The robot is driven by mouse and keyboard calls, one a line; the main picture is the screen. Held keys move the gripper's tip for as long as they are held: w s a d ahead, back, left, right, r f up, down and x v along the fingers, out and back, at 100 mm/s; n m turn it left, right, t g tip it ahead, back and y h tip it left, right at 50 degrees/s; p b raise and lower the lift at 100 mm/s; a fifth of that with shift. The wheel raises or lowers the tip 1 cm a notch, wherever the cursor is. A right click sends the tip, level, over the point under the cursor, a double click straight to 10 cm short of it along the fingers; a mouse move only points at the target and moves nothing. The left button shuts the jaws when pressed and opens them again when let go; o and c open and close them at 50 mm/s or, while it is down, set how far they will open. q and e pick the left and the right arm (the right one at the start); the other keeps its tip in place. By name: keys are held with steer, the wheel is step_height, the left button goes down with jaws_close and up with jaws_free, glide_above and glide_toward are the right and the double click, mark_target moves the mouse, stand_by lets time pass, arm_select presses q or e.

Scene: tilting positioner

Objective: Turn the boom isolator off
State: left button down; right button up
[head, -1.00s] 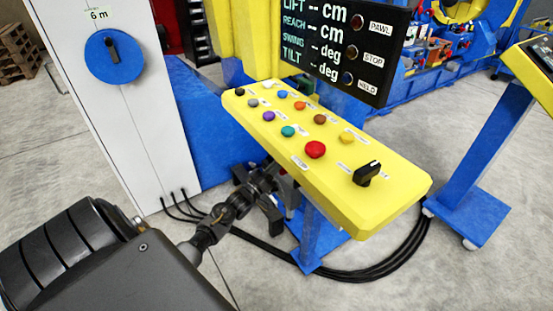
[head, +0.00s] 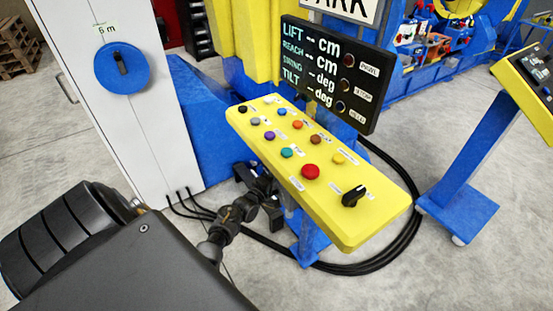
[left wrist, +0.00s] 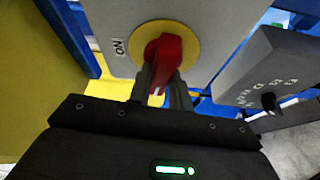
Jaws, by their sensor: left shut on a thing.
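In the left wrist view a red rotary handle (left wrist: 168,50) sits on a round yellow plate (left wrist: 188,40) on a grey box (left wrist: 215,15). A label (left wrist: 119,46) reading ON is on the box, left of the plate. My left gripper (left wrist: 164,82) is shut on the red handle, one finger on each side. The handle's lower end shows between the fingers. No OFF label is visible. In the head view my left arm comes in from the lower left and reaches behind the yellow console, where the handle is not visible. My right gripper is not in view.
A yellow button console (head: 375,215) with a black knob (head: 354,196) stands near my left arm. A display (head: 330,75) is behind it. A white cabinet (head: 150,150) with a blue dial (head: 108,72) is at left. Black cables (head: 375,262) lie on the floor.

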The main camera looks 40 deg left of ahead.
arm_select(q)
steer(key=shift+a+r+n+p, duration=0.1)
steer(key=shift+n+p, duration=0.5)
steer(key=shift+n, duration=0.1)
steer(key=c, duration=1.3)
jaws_free()
steer(key=shift+s, duration=0.1)
steer(key=s, duration=0.7)
steer(key=s+d, duration=0.1)
steer(key=s, duration=0.2)
steer(key=shift+s, duration=0.3)
